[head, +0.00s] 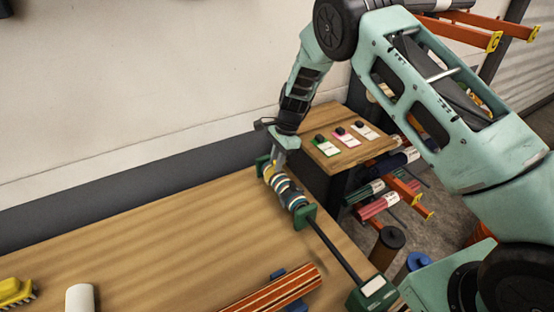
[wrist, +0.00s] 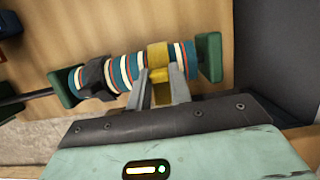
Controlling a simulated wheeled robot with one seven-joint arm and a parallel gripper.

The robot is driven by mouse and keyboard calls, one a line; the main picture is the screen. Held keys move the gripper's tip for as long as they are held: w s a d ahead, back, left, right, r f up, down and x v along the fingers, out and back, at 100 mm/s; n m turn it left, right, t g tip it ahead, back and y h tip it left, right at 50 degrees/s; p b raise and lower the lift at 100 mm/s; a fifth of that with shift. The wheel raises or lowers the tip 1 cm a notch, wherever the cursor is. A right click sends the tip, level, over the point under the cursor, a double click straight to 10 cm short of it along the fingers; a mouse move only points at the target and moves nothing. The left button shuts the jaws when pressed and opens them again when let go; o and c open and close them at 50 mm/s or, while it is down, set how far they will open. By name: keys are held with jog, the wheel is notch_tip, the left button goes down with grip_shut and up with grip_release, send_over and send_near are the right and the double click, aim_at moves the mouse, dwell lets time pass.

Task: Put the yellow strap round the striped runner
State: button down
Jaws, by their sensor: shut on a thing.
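A rolled runner (head: 289,194) with blue, white and orange stripes lies between two green end blocks on the wooden table. It also shows in the wrist view (wrist: 122,70). The yellow strap (wrist: 157,55) lies across the roll near one end block, with its tail between my fingers. Its far side is hidden, so I cannot tell whether it goes all the way round. My gripper (wrist: 158,75) is shut on the strap right beside the roll; in the head view my gripper (head: 279,157) points down at the roll's far end. A dark band (wrist: 97,79) crosses the roll's other end.
A dark rod (head: 335,248) runs from the roll to a green block (head: 372,292). An orange striped roll (head: 270,290) lies on blue supports in front. A yellow brush (head: 16,292) and white cylinder (head: 79,298) are at left. A side shelf (head: 350,155) carries several tags.

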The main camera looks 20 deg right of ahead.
jog(key=c, duration=1.2)
grip_release()
jog(key=s+b+v, duration=0.1)
jog(key=b+v, duration=0.4)
jog(key=v, duration=1.2)
jog(key=s+a+r+n, duration=0.2)
jog(key=s+a+n, duration=0.4)
jog(key=s, duration=0.4)
jog(key=s+a+r+n, duration=0.1)
jog(key=s+a+n, duration=0.55)
jog(key=s, duration=0.35)
jog(key=s+n+h, duration=0.1)
jog(key=s+n, duration=0.2)
jog(key=s, duration=0.3)
jog(key=s+f+n, duration=0.1)
jog(key=s+n, duration=0.3)
jog(key=s, duration=0.3)
jog(key=s+d+f+n+h, duration=0.1)
jog(key=s+n, duration=0.3)
jog(key=s, duration=0.3)
jog(key=shift+f+t+h+b, duration=0.25)
jog(key=shift+t+h+b, duration=0.05)
jog(key=shift+b, duration=0.1)
